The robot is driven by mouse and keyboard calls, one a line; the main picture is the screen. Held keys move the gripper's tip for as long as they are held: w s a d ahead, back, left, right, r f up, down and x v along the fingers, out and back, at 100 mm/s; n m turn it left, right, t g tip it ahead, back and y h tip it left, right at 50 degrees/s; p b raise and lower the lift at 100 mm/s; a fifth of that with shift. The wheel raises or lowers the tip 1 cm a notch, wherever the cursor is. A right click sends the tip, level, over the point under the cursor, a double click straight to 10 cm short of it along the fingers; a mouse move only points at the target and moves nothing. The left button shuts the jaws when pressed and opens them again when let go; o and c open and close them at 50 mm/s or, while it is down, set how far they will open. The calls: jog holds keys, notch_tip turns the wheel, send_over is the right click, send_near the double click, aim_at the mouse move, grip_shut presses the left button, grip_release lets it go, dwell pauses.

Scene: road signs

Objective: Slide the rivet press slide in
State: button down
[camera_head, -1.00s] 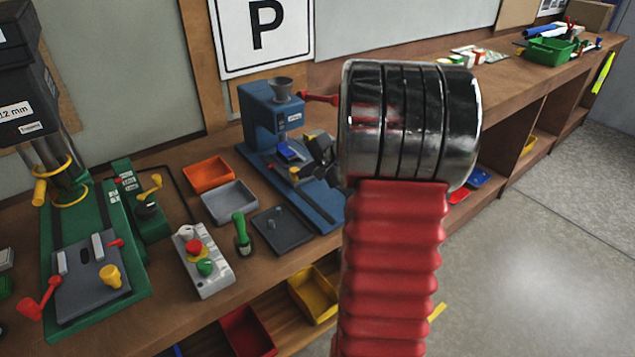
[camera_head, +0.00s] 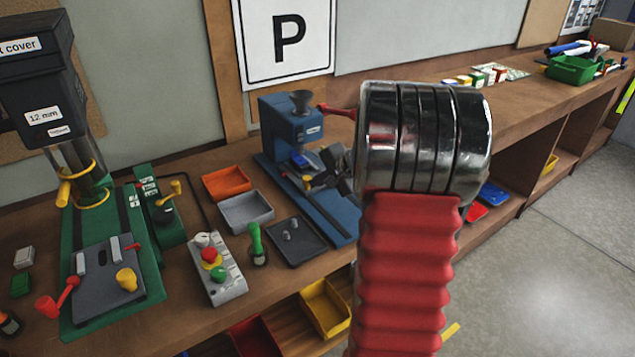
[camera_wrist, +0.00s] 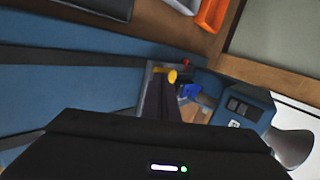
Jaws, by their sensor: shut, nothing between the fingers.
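The blue rivet press (camera_head: 291,128) stands on the bench against the wall, with a grey funnel on top and a red lever on its right. Its slide (camera_head: 296,176) is low at the front, with a yellow knob (camera_head: 307,182) and a blue piece by it. In the wrist view, the press (camera_wrist: 240,112) is at the right and the yellow knob (camera_wrist: 172,76) is just beyond the fingertips. My gripper (camera_head: 332,172) is shut and empty, close to the right of the knob; it also shows in the wrist view (camera_wrist: 160,95). Whether they touch is unclear. My arm hides part of the press base.
An orange bin (camera_head: 226,182), a grey bin (camera_head: 246,210) and a dark tray (camera_head: 290,241) lie left of the press. A control box (camera_head: 217,268), a green-handled tool (camera_head: 256,244) and a green-based machine (camera_head: 110,270) stand further left.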

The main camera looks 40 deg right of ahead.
jog(key=s, duration=0.2)
jog(key=s+r, duration=0.1)
jog(key=s, duration=0.1)
jog(key=shift+s, duration=0.2)
jog(key=v, duration=0.8)
jog(key=shift+s+r, duration=0.15)
jog(key=shift+s, duration=0.15)
jog(key=s+a+f+n+g, duration=0.2)
jog(key=s+a, duration=0.1)
jog(key=a, duration=0.3)
jog(key=s+a+f+n+g, duration=0.2)
jog(key=s+a+n, duration=0.1)
jog(key=s+a, duration=0.15)
jog(key=s+a+r+n, duration=0.2)
jog(key=a+n, duration=0.2)
jog(key=a, duration=0.4)
jog(key=s+a+r+n, duration=0.2)
jog(key=a+n, duration=0.2)
jog(key=a, duration=0.5)
jog(key=s+a+r+n, duration=0.2)
jog(key=s+a+n, duration=0.1)
jog(key=a, duration=0.6)
jog(key=shift+a+n, duration=0.15)
jog(key=shift+n, duration=0.65)
